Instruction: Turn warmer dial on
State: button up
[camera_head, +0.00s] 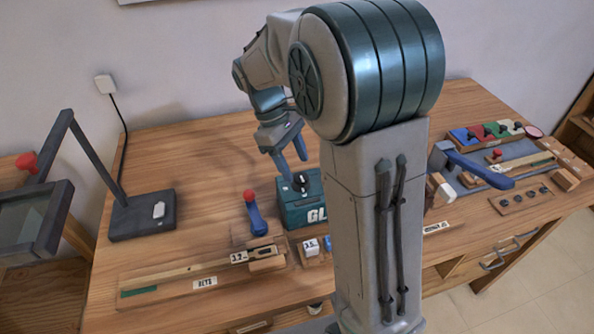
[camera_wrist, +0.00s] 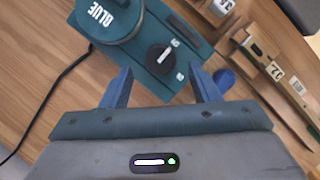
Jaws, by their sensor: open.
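The glue warmer (camera_head: 292,214) is a teal box on the table, partly hidden behind my arm in the head view. In the wrist view its teal base (camera_wrist: 137,42) carries a round lettered pot (camera_wrist: 104,20) and a black dial (camera_wrist: 160,58) with a white pointer line. The pointer slants toward the upper of two small white labels, too small to read. My gripper (camera_head: 291,170) is just above the dial in the head view. In the wrist view my gripper (camera_wrist: 161,76) is open, its blue fingers apart on either side of the dial, with nothing between them clearly gripped.
A red-tipped blue lever (camera_head: 256,215) stands left of the warmer. A wooden slide gauge (camera_head: 200,270) lies in front. A black lamp-like stand (camera_head: 142,215) is at left, its cable behind. Colored blocks (camera_head: 485,133) and a blue-handled tool (camera_head: 470,168) are at right.

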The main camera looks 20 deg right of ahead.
aim_at(301, 181)
jog(key=shift+x, duration=1.45)
jog(key=c, duration=1)
jog(key=shift+o, duration=0.2)
